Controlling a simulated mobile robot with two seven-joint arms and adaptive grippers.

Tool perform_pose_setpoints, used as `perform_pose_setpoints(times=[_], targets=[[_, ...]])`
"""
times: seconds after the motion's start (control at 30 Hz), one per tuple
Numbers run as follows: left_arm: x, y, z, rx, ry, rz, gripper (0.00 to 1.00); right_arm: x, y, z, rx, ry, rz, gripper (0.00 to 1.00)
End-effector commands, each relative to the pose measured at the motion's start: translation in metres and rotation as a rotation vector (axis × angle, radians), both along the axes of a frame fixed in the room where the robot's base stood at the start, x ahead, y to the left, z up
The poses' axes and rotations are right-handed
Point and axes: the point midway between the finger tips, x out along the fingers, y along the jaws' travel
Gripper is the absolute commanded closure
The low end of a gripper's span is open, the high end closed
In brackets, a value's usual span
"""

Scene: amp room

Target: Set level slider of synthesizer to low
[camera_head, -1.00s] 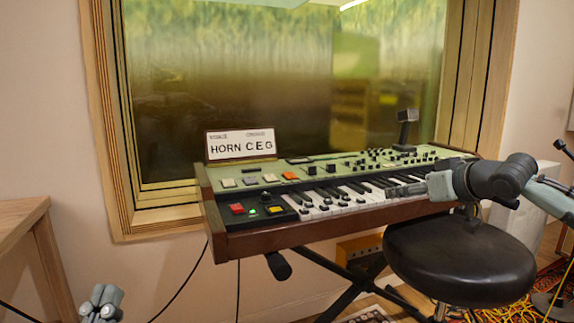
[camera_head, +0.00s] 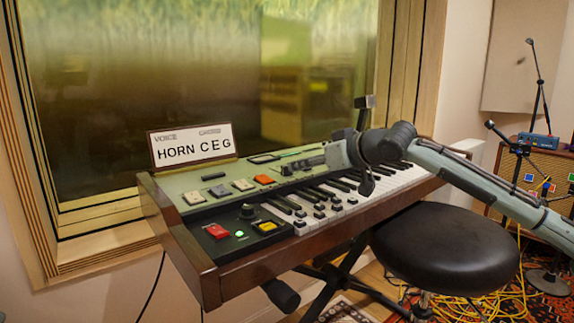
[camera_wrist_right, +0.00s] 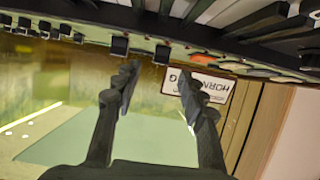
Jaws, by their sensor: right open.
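The synthesizer (camera_head: 205,285) stands before the window, with a pale green panel behind its keys. My right gripper (camera_head: 303,164) reaches in from the right over the panel, near its black knobs. The gripper (camera_wrist_right: 157,76) is open and empty in the right wrist view, its two fingers apart. That view shows the synthesizer upside down, with black control caps (camera_wrist_right: 119,45) along the panel near the fingertips. I cannot tell which control is the level slider; the arm hides part of the panel in the head view. My left gripper is out of view.
A sign reading HORN C E G (camera_head: 193,146) stands at the panel's back left. A round black stool (camera_head: 445,248) is in front of the keys. An amplifier (camera_head: 540,178) and yellow cables are at right. The window (camera_head: 190,60) is close behind.

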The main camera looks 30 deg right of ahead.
Motion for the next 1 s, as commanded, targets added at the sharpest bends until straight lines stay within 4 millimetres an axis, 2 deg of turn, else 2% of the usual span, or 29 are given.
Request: perform_pose_setpoints(times=[0.07, 0.3, 0.5, 0.87, 1.0], targets=[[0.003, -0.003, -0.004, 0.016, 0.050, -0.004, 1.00, 0.008, 0.001, 0.002, 0.001, -0.004, 0.001, 0.59], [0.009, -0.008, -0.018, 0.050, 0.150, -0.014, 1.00, 0.035, 0.005, -0.011, 0.004, -0.004, 0.003, 0.59], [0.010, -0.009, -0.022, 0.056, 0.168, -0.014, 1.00, 0.054, 0.005, -0.021, 0.002, -0.001, 0.002, 0.59], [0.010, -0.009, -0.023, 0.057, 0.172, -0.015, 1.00, 0.058, 0.006, -0.024, -0.002, 0.000, 0.003, 0.59], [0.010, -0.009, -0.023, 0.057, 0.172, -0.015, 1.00, 0.058, 0.006, -0.024, -0.002, 0.000, 0.003, 0.76]])
